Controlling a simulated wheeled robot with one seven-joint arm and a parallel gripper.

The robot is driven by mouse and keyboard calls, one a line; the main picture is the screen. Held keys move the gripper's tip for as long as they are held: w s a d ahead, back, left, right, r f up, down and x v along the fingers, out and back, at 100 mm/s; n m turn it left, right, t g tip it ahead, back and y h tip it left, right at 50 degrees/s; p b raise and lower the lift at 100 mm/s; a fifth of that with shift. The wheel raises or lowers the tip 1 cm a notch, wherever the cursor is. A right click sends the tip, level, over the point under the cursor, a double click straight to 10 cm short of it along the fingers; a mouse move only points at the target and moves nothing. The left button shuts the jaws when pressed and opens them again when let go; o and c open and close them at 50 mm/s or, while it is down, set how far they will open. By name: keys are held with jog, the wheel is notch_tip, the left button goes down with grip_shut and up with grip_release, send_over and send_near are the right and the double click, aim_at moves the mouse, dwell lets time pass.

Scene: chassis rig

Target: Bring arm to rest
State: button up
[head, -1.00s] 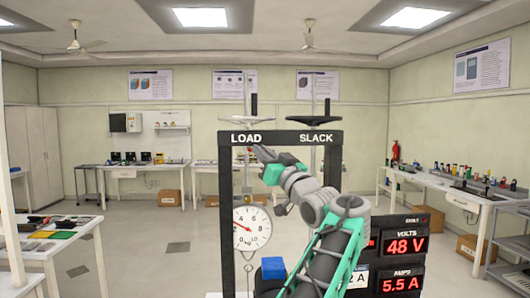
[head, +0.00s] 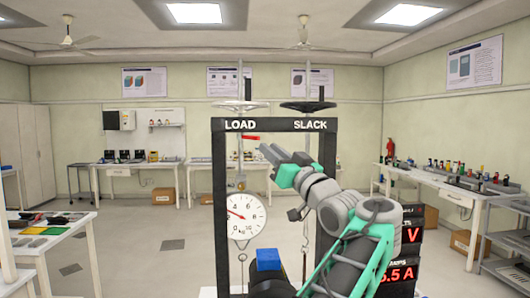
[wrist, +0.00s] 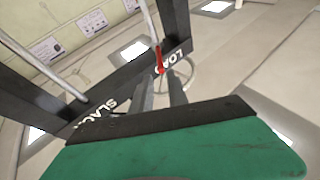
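My arm reaches up from the lower right of the head view. My gripper (head: 269,149) is held in front of the black rig frame (head: 220,180), below the LOAD and SLACK crossbar. Its two dark fingers stand apart with nothing visible between them; they also show in the wrist view (wrist: 161,95). A small red bar (head: 250,138) lies just above and left of the fingertips. It also shows in the wrist view (wrist: 159,60), beyond the fingers. I cannot tell from these frames whether a finger touches it.
A round dial gauge (head: 243,216) hangs at the left inside the frame. Handwheels (head: 307,106) stand above the crossbar. A blue block (head: 269,259) and a red-digit display (head: 410,237) are close to my arm. Benches line the walls; open floor lies left of the rig.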

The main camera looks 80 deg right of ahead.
dwell(0.3)
jog(key=w+a+f+n+y, duration=0.1)
jog(key=w+f+y, duration=0.25)
jog(key=w, duration=0.95)
jog(key=w+f+y, duration=0.2)
jog(key=w+f, duration=0.2)
jog(key=w, duration=0.9)
jog(key=w+a+f+n+g+y, duration=0.1)
jog(key=w+a+f+y, duration=0.2)
jog(key=w+a+f, duration=0.5)
jog(key=w+a+f+n+g+y, duration=0.15)
jog(key=w+a+f, duration=0.35)
jog(key=w+a, duration=0.5)
jog(key=w+a+f+n+g+y, duration=0.25)
jog(key=a+f, duration=0.55)
jog(key=a, duration=0.4)
jog(key=w+a+f+n+g+y, duration=0.1)
jog(key=a+f+y, duration=0.2)
jog(key=a+f, duration=0.65)
jog(key=s+a+f+n+g, duration=0.1)
jog(key=s+a+f+g, duration=0.2)
jog(key=s+a+f, duration=0.2)
jog(key=s+a+f+n+g+y, duration=0.1)
jog(key=s+a+f+n+g, duration=0.1)
jog(key=s+a+f, duration=0.4)
jog(key=s+a, duration=0.4)
jog(key=a, duration=0.3)
jog(key=shift+f+g, duration=0.25)
jog(key=shift+g, duration=0.15)
